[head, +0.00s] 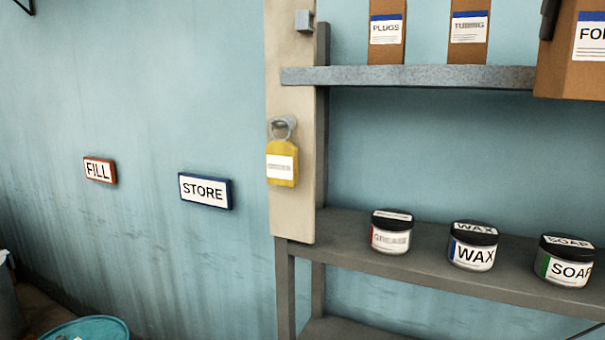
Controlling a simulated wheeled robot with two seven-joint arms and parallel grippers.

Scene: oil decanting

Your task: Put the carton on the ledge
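A brown carton (571,72) with a white and blue label, cut off after "FO", is at the top right edge of the head view. It hangs in front of the grey ledge (420,77), its bottom lower than the ledge's front edge. A dark finger of my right gripper (549,18) lies against the carton's left side; the other finger is out of frame. The ledge holds two smaller brown cartons, PLUGS (386,48) and TUBING (467,45), set apart. My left gripper is not in view.
A lower shelf (345,232) carries GREASE (390,238), WAX (472,255) and SOAP (566,270) jars. A yellow tag (282,165) hangs on the pale post (290,215). FILL (99,170) and STORE (205,190) signs are on the wall. A teal drum (90,330) stands lower left.

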